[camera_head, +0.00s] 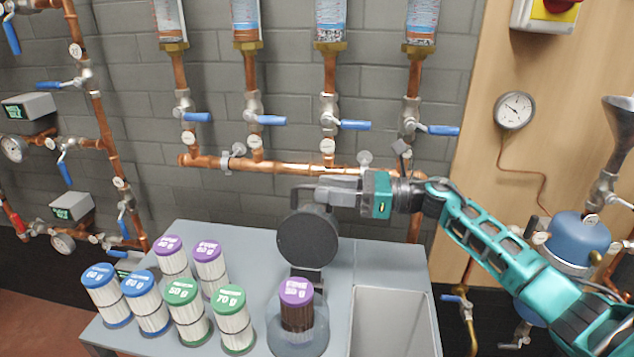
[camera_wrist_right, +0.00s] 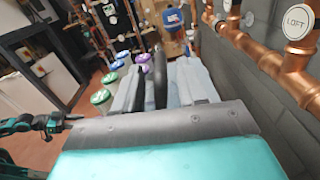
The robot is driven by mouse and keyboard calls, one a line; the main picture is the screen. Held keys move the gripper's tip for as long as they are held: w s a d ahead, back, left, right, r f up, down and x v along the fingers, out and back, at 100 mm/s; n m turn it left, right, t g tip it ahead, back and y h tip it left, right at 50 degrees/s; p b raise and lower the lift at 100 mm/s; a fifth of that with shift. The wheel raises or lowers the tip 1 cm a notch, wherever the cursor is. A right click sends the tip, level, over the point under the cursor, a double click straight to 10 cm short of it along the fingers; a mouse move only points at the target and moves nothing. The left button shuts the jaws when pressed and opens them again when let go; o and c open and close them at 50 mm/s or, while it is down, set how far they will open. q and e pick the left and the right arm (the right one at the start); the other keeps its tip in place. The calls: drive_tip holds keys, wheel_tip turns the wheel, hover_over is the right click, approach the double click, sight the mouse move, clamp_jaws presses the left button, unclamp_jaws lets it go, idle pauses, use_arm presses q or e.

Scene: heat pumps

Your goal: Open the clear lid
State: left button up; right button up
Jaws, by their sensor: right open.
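My right gripper (camera_head: 302,197) comes in from the right and is open, just above a round dark disc that stands upright (camera_head: 308,240). I cannot tell whether they touch. In the right wrist view its dark fingers (camera_wrist_right: 149,85) are apart. Below the disc, a clear cup (camera_head: 298,340) holds a brown filter with a purple cap (camera_head: 296,292). I cannot make out a separate clear lid; the upright disc looks dark, not see-through. My left arm's end (camera_wrist_right: 55,122) seems to show small at the left of the right wrist view, its jaws unclear.
Several white filters with purple, blue and green caps (camera_head: 182,294) stand on the grey table (camera_head: 230,236) to the left. An open bin (camera_head: 392,318) is at the right. Copper pipes (camera_head: 290,168) with blue-handled valves run along the wall behind, close to my right gripper.

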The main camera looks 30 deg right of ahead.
drive_tip(key=shift+x, duration=1.4)
drive_tip(key=shift+c, duration=0.2)
clamp_jaws()
